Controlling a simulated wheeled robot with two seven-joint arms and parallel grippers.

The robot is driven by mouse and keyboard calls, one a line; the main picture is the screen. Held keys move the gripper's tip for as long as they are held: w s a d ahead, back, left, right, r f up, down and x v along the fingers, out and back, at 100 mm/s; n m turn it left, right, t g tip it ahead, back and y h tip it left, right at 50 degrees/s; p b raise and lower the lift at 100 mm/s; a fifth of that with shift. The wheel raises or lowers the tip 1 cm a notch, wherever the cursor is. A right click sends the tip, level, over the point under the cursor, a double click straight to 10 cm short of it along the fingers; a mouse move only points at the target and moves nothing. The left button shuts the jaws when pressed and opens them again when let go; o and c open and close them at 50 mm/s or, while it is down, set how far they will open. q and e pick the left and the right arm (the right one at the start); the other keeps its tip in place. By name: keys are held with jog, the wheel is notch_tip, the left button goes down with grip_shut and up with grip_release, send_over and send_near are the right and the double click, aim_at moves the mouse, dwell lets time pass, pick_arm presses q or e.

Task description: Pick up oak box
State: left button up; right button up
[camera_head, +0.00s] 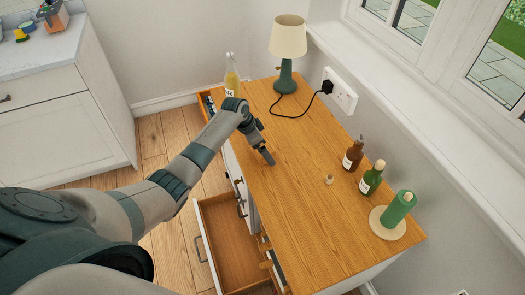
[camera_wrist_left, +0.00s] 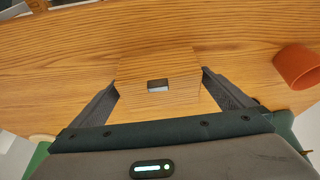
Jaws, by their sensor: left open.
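In the head view my left gripper (camera_head: 265,150) is low over the cabinet top, and the box is not distinguishable there. My right gripper is not in view.
A drawer (camera_head: 228,240) stands open below. An orange cylinder (camera_wrist_left: 298,66) lies right of the box.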

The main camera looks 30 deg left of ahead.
pick_arm(q)
jog(key=shift+c, duration=0.3)
jog(key=c, duration=1.2)
jog(key=shift+w+r, duration=0.1)
jog(key=shift+r, duration=0.1)
jog(key=shift+r+b, duration=0.3)
jog(key=shift+r, duration=0.3)
jog(key=r, duration=0.2)
jog(key=shift+s+d+r+b, duration=0.2)
jog(key=shift+r+b, duration=0.15)
jog(key=s+d+r, duration=0.2)
jog(key=s+d+r+b, duration=0.1)
jog(key=s+d+r, duration=0.1)
jog(key=s+d, duration=0.1)
jog(key=s+d+r, duration=0.2)
jog(key=d, duration=0.1)
jog(key=shift+s+d+r+b, duration=0.1)
jog(key=shift+s+r+b, duration=0.2)
jog(key=shift+r+b, duration=0.1)
